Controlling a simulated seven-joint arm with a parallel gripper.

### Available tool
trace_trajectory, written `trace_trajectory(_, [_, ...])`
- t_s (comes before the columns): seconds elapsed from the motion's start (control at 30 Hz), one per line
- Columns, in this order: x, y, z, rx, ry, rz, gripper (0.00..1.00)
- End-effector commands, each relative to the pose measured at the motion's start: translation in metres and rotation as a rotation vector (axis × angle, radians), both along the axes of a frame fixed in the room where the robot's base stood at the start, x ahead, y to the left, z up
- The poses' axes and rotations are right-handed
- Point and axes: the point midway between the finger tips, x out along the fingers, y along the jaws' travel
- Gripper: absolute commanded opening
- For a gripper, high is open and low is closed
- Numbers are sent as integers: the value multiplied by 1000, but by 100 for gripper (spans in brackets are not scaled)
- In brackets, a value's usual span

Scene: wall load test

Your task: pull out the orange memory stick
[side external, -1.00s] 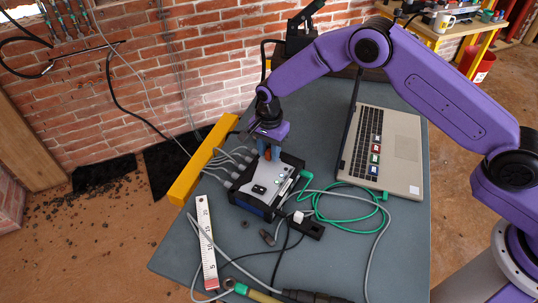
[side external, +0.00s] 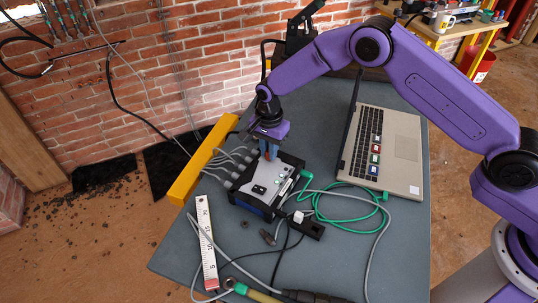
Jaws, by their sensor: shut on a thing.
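My gripper points down and is shut on the stick. The stick is at the top of the black and grey device box (side external: 262,190) on the table, near its far edge. The fingers hide most of the stick, and I cannot tell how much of it sits in the box.
Several grey cables (side external: 228,160) enter the box's left side beside a yellow beam (side external: 203,160). An open laptop (side external: 385,150) stands right of the box. Green cable (side external: 335,218), a black power strip (side external: 306,226) and a white ruler (side external: 207,240) lie nearer the front.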

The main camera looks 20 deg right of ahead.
Motion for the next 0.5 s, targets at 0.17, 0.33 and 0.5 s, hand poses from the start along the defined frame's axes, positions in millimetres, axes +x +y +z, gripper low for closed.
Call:
trace_trajectory(0.17, [1, 0, 2, 1, -2, 0, 0])
trace_trajectory(0.33, [1, 0, 2, 1, -2, 0, 0])
trace_trajectory(0.5, [1, 0, 5, 1, -2, 0, 0])
